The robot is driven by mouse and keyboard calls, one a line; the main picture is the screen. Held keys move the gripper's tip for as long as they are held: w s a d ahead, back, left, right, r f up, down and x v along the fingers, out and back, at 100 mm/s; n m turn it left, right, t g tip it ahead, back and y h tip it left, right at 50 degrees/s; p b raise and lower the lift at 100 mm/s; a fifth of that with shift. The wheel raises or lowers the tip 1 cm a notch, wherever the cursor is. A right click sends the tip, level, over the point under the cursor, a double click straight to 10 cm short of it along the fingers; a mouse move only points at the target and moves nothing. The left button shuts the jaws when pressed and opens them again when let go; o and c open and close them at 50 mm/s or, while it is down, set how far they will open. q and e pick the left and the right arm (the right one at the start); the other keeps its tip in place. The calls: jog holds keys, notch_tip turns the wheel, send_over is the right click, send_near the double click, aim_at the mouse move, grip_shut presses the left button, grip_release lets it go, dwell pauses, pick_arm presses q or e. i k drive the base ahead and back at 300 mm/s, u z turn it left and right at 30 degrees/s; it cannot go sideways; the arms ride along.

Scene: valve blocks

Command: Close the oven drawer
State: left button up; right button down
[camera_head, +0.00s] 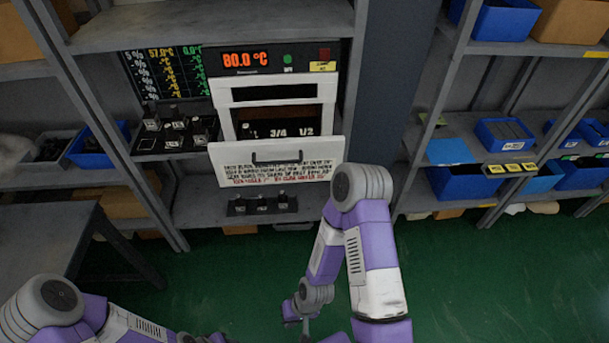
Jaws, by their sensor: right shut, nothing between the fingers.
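The oven (331,85) stands on the shelf unit at the middle back, below an orange temperature display. Its drawer (228,156) is pulled out toward me. The white drawer front has a dark handle (277,162) and several lines of printed text. The labels "3/4" and "1/2" show on a dark surface behind the front. My right gripper (305,326) is low at the bottom middle, well in front of and below the drawer, touching nothing I can see. It is small and partly cut off by the frame. My left arm enters at the lower left; its gripper is out of view.
Small dark valve blocks stand on a black holder (145,148) left of the oven and on another (239,208) below the drawer. Shelves with blue bins (464,184) are at the right. A grey table (40,235) is at the left. Green floor is clear at the lower right.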

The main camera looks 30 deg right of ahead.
aim_at(284, 141)
jog(key=u, duration=0.65)
jog(key=i, duration=0.65)
jog(key=z, duration=1.45)
